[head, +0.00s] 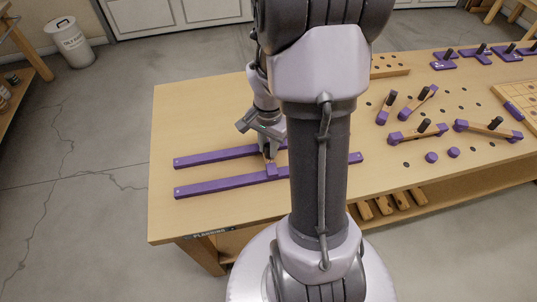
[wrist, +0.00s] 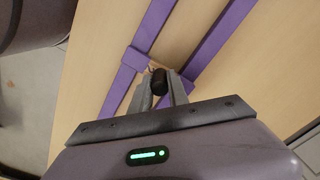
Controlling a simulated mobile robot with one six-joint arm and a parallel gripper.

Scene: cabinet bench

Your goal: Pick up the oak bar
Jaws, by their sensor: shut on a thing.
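The oak bar (wrist: 154,67) is a short piece of pale wood with purple ends and a dark upright knob (wrist: 160,82). It spans the two long purple rails on the bench; one purple end (head: 272,170) shows at the near rail (head: 225,186) in the head view. The far rail (head: 215,157) runs alongside. My gripper (head: 267,152) is over the bar, pointing down. In the wrist view its two fingers (wrist: 161,88) are closed on either side of the knob. I cannot tell whether the bar touches the rails. My arm hides part of the rails.
Several similar wood pieces with purple ends and dark knobs (head: 418,132) lie on the right of the bench (head: 215,115). Perforated boards (head: 388,66) stand further back. A white bin (head: 70,43) stands on the floor.

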